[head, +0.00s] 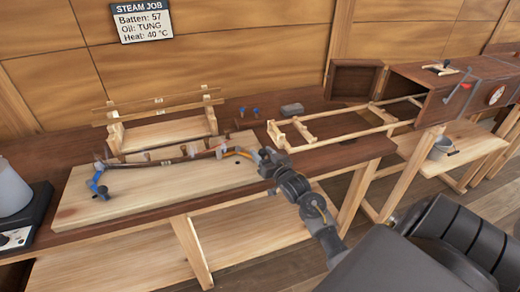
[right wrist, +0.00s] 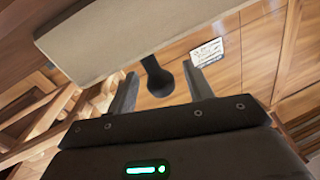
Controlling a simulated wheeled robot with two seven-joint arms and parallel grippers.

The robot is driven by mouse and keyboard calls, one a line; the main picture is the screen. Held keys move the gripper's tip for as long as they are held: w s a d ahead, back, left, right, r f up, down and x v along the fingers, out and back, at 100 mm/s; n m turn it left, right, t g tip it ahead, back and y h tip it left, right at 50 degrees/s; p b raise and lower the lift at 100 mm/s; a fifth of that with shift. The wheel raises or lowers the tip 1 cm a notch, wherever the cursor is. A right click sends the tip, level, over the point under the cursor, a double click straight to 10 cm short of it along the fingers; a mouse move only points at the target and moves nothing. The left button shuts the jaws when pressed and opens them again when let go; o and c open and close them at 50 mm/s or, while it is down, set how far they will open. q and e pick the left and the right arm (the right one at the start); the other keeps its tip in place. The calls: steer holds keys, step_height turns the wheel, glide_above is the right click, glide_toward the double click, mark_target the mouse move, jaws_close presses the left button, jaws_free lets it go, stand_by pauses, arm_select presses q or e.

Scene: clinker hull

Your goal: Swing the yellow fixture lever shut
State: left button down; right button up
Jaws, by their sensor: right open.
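The yellow fixture lever (head: 236,153) shows as a small yellow-orange piece at the right end of the pale fixture board (head: 120,205), beside the curved dark strip (head: 170,161). My right gripper (head: 264,158) is at that end of the board, just right of the yellow piece; the head view does not show whether they touch. In the right wrist view its two fingers (right wrist: 163,92) stand apart, with a dark rounded knob on a short stem (right wrist: 156,78) between them. I cannot tell whether this knob belongs to the lever. My left gripper is not in view.
A blue clamp or lever (head: 98,186) is at the board's left end. A wooden rack (head: 160,132) stands behind the board. A wooden frame (head: 345,124) lies right of my gripper. A grey block (head: 292,109) and small blue-topped pieces (head: 256,111) sit behind.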

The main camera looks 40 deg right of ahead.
steer(key=shift+w+d, duration=0.2)
steer(key=shift+w, duration=0.85)
jaws_close()
